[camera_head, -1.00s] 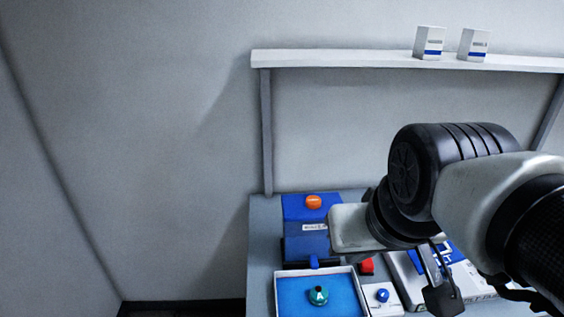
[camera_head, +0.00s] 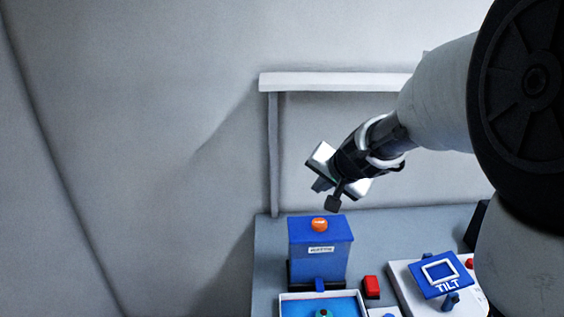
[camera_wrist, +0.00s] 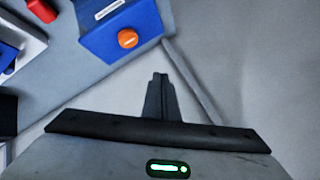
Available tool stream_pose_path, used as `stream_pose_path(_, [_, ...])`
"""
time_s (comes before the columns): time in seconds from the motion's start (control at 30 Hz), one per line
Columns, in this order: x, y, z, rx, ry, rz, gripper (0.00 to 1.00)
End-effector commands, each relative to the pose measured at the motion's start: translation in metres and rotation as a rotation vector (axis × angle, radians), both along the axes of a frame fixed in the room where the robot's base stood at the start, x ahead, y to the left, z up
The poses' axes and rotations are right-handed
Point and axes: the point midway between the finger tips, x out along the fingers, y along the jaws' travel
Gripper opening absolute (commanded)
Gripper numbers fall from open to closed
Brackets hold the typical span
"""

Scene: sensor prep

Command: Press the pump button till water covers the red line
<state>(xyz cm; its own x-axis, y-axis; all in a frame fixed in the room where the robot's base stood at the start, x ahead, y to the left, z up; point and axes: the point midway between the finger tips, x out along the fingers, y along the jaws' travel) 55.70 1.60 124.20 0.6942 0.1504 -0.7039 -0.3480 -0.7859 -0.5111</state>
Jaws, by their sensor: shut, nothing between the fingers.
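The blue box (camera_head: 320,258) stands at the left of the bench, with an orange button (camera_head: 319,224) on its top and a small label on its front. It also shows in the wrist view, with its orange button (camera_wrist: 128,38). A blue spout (camera_head: 319,285) at its front is over a white-rimmed tray (camera_head: 290,297) with blue inside. A teal piece (camera_head: 324,313) in the tray is cut off by the picture edge. No red line can be made out. My gripper (camera_head: 330,200) is shut and empty, above the button and slightly right, apart from it.
A red block (camera_head: 371,286) sits right of the blue box. A white unit with a blue TILT panel (camera_head: 441,277) stands further right. A shelf (camera_head: 335,82) runs behind, partly hidden by my arm. The bench (camera_head: 400,228) is clear behind the TILT unit.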

Motion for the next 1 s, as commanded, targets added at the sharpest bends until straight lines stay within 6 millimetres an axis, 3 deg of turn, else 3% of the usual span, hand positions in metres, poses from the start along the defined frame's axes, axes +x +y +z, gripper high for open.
stream_pose_path(0.1, [0.020, -0.010, -0.011, -0.007, -0.005, -0.060, 0.00])
stream_pose_path(0.23, [0.029, -0.016, -0.017, -0.011, -0.010, -0.096, 0.00])
stream_pose_path(0.73, [0.031, -0.017, -0.022, -0.011, -0.011, -0.103, 0.00])
stream_pose_path(1.0, [0.031, -0.017, -0.048, -0.011, -0.010, -0.102, 0.00])
